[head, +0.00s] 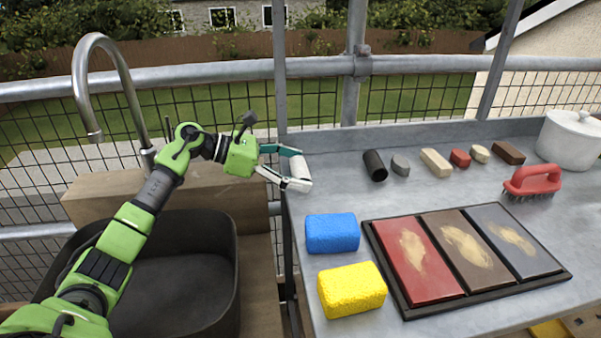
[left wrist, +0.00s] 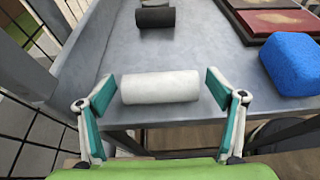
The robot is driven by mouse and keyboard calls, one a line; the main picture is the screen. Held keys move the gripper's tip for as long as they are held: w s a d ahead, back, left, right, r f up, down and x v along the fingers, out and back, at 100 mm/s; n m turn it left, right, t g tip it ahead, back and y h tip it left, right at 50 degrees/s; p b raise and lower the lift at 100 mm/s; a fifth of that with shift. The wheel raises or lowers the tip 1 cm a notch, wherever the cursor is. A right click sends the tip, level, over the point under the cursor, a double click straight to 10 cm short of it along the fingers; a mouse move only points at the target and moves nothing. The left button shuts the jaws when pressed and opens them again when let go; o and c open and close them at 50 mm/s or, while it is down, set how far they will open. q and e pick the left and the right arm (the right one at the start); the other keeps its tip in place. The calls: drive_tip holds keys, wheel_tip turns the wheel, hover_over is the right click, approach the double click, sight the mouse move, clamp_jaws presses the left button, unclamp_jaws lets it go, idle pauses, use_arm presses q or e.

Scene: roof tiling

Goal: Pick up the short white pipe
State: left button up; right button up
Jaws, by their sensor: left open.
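The short white pipe (left wrist: 160,87) lies on its side near the edge of the grey metal table, crosswise in the left wrist view. In the head view the pipe (head: 299,168) shows at the table's left edge, partly behind a finger. My left gripper (left wrist: 160,92) is open, with one finger near each end of the pipe. A small gap seems to show at each end; I cannot tell whether either finger touches it. In the head view the left gripper (head: 296,168) reaches in from the left. My right gripper is not in view.
A black cylinder (head: 375,165) and several small blocks stand along the table's back. A blue sponge (head: 332,233), a yellow sponge (head: 351,290) and a tray of three tiles (head: 395,284) lie in front. A black basin (head: 180,281) and curved tap (head: 133,100) are at left.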

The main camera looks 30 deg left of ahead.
use_arm(q)
drive_tip(key=shift+c, duration=0.2)
drive_tip(key=c, duration=1)
